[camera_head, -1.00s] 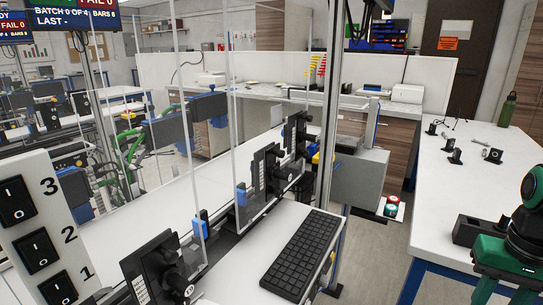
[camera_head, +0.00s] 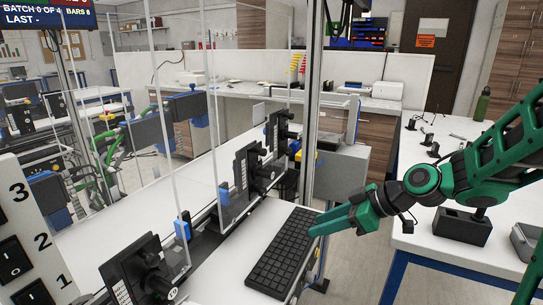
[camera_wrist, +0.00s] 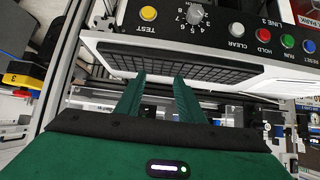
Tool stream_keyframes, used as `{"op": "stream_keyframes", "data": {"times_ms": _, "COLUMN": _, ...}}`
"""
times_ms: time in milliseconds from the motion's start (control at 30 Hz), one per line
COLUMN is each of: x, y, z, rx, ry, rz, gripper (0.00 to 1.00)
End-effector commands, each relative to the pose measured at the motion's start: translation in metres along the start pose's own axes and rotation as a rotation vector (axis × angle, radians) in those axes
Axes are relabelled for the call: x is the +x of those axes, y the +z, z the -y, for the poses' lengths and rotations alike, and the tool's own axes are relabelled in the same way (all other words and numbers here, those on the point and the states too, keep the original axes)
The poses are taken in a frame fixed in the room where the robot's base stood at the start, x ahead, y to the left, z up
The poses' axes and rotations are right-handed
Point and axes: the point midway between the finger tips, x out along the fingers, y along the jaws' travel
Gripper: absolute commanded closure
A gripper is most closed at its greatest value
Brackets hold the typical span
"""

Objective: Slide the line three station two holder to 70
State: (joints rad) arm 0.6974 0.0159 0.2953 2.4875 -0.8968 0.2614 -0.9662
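Several black holders with dark plates and knobs stand along a rail beside the white belt in the head view: a near one (camera_head: 140,270), a middle one (camera_head: 243,178) and a far one (camera_head: 280,132). I cannot tell which is station two, and no scale reading is legible. My green gripper (camera_head: 318,228) reaches in from the right over the right end of the black keyboard (camera_head: 283,250), apart from the holders. In the wrist view its two fingers (camera_wrist: 158,95) are spread with nothing between them. The wrist view also shows a panel marked LINE 3 (camera_wrist: 218,28).
Clear upright panels (camera_head: 238,120) and a metal post (camera_head: 312,100) stand by the belt. A grey box (camera_head: 340,172) sits beyond the keyboard. A numbered switch box (camera_head: 15,225) is at the left. A white table (camera_head: 450,165) with small parts is at the right.

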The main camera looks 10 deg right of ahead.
Motion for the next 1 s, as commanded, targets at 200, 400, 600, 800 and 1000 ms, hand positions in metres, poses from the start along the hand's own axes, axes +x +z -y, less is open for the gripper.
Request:
{"op": "stream_keyframes", "data": {"times_ms": 200, "x": -0.014, "y": -0.101, "z": -0.014, "rx": -0.223, "ry": 0.025, "rz": -0.459, "gripper": 0.65}}
{"op": "stream_keyframes", "data": {"times_ms": 400, "x": -0.044, "y": -0.143, "z": -0.025, "rx": -0.293, "ry": 0.093, "rz": -0.665, "gripper": 0.65}}
{"op": "stream_keyframes", "data": {"times_ms": 600, "x": -0.039, "y": -0.157, "z": -0.026, "rx": -0.306, "ry": 0.104, "rz": -0.694, "gripper": 0.65}}
{"op": "stream_keyframes", "data": {"times_ms": 800, "x": -0.013, "y": -0.178, "z": -0.025, "rx": -0.306, "ry": 0.1, "rz": -0.694, "gripper": 0.65}}
{"op": "stream_keyframes", "data": {"times_ms": 1000, "x": 0.013, "y": -0.2, "z": -0.025, "rx": -0.305, "ry": 0.101, "rz": -0.692, "gripper": 0.65}}
